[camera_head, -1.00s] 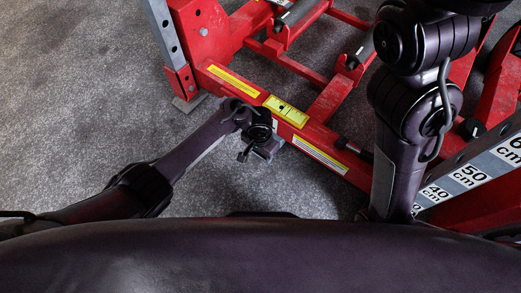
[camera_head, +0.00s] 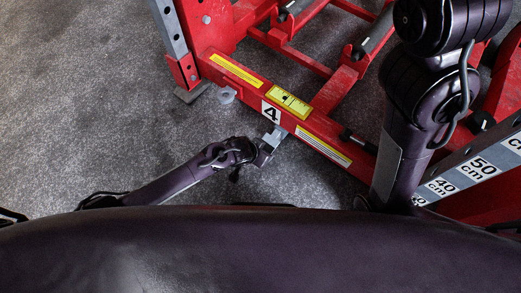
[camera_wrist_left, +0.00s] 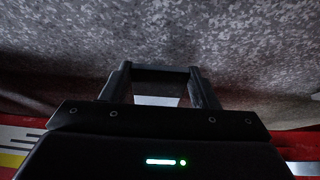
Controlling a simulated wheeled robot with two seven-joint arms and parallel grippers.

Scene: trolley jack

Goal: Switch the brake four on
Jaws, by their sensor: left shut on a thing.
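The brake four is a small grey metal lever (camera_head: 276,135) at the lower edge of the red frame, just below a white label marked 4 (camera_head: 271,111). My left gripper (camera_head: 266,150) reaches it from the lower left and is shut on its near end. In the left wrist view, a pale grey piece (camera_wrist_left: 157,100) shows between the two dark fingers of my left gripper (camera_wrist_left: 160,88); my wrist housing hides part of it. My right arm stands in the right part of the head view, but its gripper is out of view.
The red steel frame (camera_head: 325,128) runs diagonally, with yellow labels and rollers behind it. A similar small grey part (camera_head: 227,95) sits farther left on the frame. A grey measuring rail (camera_head: 470,172) lies at the right. The grey floor (camera_head: 110,110) is clear at the left.

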